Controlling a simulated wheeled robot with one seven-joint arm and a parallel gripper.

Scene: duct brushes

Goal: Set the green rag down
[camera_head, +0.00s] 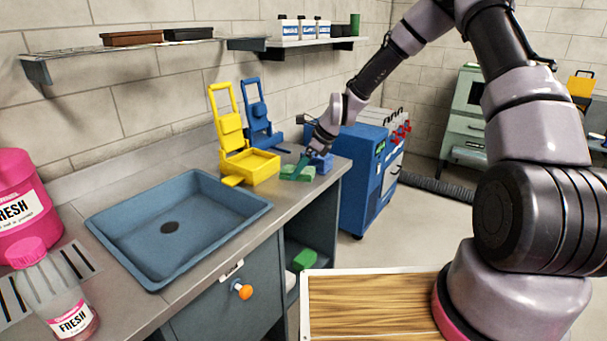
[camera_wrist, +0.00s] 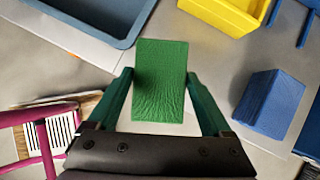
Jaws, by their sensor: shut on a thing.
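In the head view my gripper (camera_head: 302,163) reaches down from above to the rag. It is shut on the rag. Whether the rag's underside touches the counter is hard to tell.
A blue block (camera_head: 323,163) lies just right of the rag; it also shows in the wrist view (camera_wrist: 270,103). A yellow holder with a tray (camera_head: 253,168) stands behind. The sink (camera_head: 180,225) is to the left. Another green item (camera_head: 305,260) sits on the shelf below.

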